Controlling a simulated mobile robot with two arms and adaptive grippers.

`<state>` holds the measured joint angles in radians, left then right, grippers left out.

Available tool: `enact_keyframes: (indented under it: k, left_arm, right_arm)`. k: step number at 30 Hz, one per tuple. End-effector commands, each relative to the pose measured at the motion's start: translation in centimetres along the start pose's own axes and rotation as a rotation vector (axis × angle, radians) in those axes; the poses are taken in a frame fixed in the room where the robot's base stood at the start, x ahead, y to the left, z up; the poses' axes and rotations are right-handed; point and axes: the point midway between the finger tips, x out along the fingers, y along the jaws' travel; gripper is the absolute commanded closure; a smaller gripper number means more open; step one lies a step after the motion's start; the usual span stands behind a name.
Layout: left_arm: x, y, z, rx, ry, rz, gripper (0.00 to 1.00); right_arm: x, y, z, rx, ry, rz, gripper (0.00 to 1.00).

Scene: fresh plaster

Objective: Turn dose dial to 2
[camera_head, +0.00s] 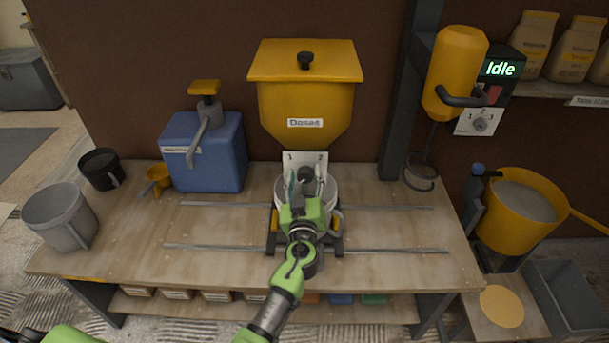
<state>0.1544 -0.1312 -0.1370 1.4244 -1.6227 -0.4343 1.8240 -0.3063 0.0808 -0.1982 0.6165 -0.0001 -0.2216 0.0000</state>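The dose dial (305,174) is a small dark knob on a white plate (317,157) marked 1 and 2, below the yellow hopper (306,103). Which number the dial points to is too small to tell.
On the bench (390,225) stand a blue pump container (225,150), a yellow scoop (158,177), a black cup (100,168) and a grey jug (62,217). At right, a yellow mixer (455,65) reads Idle, with its own 1-2 dial (480,124). The right bench is mostly clear.

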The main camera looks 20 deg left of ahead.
Motion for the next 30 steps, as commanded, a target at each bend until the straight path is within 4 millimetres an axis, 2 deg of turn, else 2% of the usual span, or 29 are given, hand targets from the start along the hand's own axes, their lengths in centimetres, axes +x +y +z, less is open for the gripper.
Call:
enact_keyframes:
  k: [1,3,4,17,30]
  left_arm:
    - [0.0,0.0,0.0,0.000,0.000,0.000,0.72]
    - [0.0,0.0,0.0,0.000,0.000,0.000,0.91]
    - [0.0,0.0,0.0,0.000,0.000,0.000,0.93]
    - [0.1,0.0,0.1,0.061,0.002,0.001,0.93]
    - [0.1,0.1,0.1,0.409,0.004,0.002,0.93]
  right_arm:
    - [0.0,0.1,0.0,-0.001,0.000,0.001,0.60]
    - [0.0,0.1,0.0,-0.001,0.000,0.001,0.60]
    - [0.0,0.1,0.0,-0.001,0.000,0.002,0.60]
    - [0.7,0.2,-0.7,-0.003,0.011,0.002,0.60]
    - [3.4,0.0,-0.6,-0.003,0.013,0.000,0.60]
